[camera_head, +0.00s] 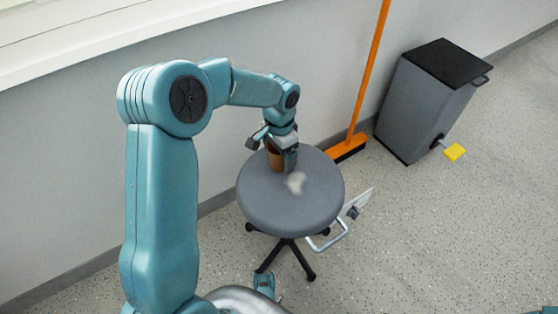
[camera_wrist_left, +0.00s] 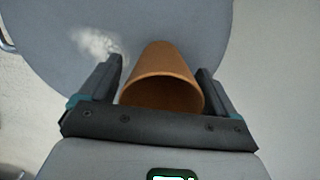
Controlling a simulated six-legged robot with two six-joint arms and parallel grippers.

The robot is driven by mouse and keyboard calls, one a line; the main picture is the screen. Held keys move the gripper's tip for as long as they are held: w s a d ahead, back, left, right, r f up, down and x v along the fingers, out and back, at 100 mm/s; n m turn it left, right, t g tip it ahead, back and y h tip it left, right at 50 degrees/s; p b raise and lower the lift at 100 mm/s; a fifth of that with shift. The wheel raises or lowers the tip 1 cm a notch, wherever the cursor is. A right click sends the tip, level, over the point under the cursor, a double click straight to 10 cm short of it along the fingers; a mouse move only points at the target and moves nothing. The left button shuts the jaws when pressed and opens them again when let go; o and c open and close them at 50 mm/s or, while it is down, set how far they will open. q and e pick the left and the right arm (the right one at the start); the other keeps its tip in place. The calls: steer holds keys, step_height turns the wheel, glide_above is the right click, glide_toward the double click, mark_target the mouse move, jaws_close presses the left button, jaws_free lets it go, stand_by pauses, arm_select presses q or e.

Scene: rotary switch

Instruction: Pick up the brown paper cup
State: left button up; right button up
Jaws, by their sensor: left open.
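The brown paper cup (camera_head: 273,156) stands on the round grey stool seat (camera_head: 270,208), near its back edge, partly hidden by my left gripper (camera_head: 279,150) in the head view. In the left wrist view the cup (camera_wrist_left: 163,80) lies between the two dark fingers of the left gripper (camera_wrist_left: 162,75), with its open rim toward the camera. The gripper is open, with a finger on each side of the cup. A small gap shows on the left; on the right the finger is close to the cup, and I cannot tell whether it touches. My right gripper is not in view.
An orange broom (camera_head: 366,80) leans by the wall, and a grey pedal bin (camera_head: 425,105) stands at the right. A dustpan-like object (camera_head: 345,215) is beside the stool. The seat's front is clear.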

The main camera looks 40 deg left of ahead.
arm_select(q)
steer(key=shift+f, duration=0.4)
steer(key=shift+r, duration=0.15)
steer(key=c, duration=1)
